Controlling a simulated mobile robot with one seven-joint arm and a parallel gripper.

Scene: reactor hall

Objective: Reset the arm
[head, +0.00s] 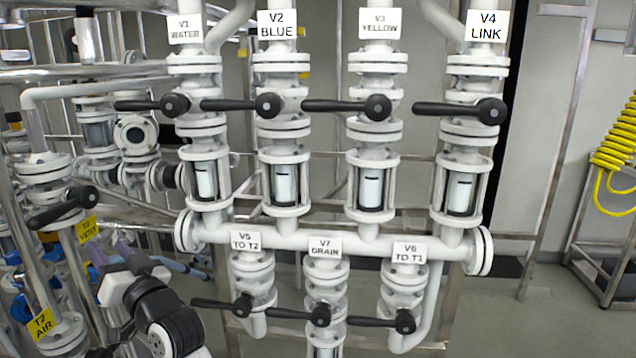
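My arm reaches in from the bottom left of the head view, with white and black links. Its end, my gripper (112,262), points up and left, near the yellow T2 vent tag (87,230) and below a black lever handle (62,207). The fingers are small and partly lost against the pipes behind, so I cannot tell their opening or whether they touch anything. No held object can be made out.
A white manifold (330,238) fills the middle. Valves V1 (175,105), V2 (268,105), V3 (377,107) and V4 (490,111) have black levers pointing left. Levers V5 (242,305), V7 (320,315) and V6 (405,321) also point left.

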